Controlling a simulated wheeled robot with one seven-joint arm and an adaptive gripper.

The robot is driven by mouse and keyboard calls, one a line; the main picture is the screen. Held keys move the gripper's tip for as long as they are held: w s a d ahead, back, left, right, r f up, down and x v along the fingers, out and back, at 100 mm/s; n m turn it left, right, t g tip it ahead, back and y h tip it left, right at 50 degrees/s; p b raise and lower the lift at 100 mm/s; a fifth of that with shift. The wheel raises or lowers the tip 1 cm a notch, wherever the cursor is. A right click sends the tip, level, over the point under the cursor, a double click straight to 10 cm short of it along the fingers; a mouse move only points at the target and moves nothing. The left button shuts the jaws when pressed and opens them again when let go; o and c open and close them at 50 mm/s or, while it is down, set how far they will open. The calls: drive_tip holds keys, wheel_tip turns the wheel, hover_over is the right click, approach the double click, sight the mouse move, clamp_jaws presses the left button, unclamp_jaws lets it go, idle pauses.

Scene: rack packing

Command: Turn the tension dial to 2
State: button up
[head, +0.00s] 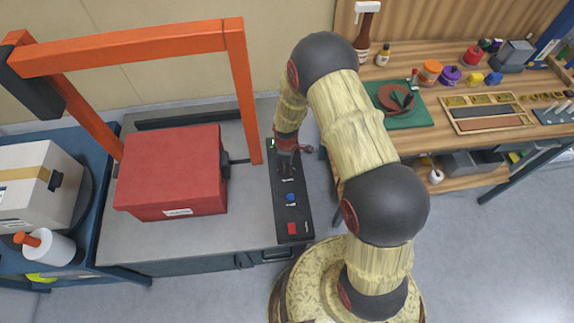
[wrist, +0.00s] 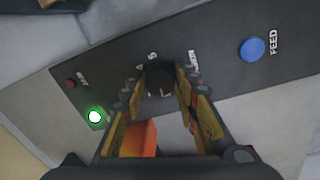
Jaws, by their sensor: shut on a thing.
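The tension dial (wrist: 160,82) is a dark round knob on the black control panel (wrist: 115,68). In the wrist view it lies between the fingertips of my gripper (wrist: 160,88), which is shut on it. Small white marks stand near the dial, but I cannot read its setting. In the head view the gripper (head: 287,161) is over the upper part of the panel (head: 307,215) and hides the dial.
A blue FEED button (wrist: 251,49), a lit green light (wrist: 95,116) and a small red button (wrist: 71,84) are on the panel. A larger red button (head: 292,229) sits at its near end. A red box (head: 170,175) stands left, under an orange arch (head: 130,52).

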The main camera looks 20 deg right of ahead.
drive_tip(key=m, duration=0.4)
drive_tip(key=shift+a+m+b, duration=0.1)
drive_tip(key=shift+m+b, duration=0.35)
drive_tip(key=shift+m, duration=1.25)
drive_tip(key=o, duration=1.2)
drive_tip(key=shift+c, duration=0.2)
wheel_tip(320, 180, up, 12)
drive_tip(key=shift+s+a, duration=0.2)
drive_tip(key=shift+a, duration=0.15)
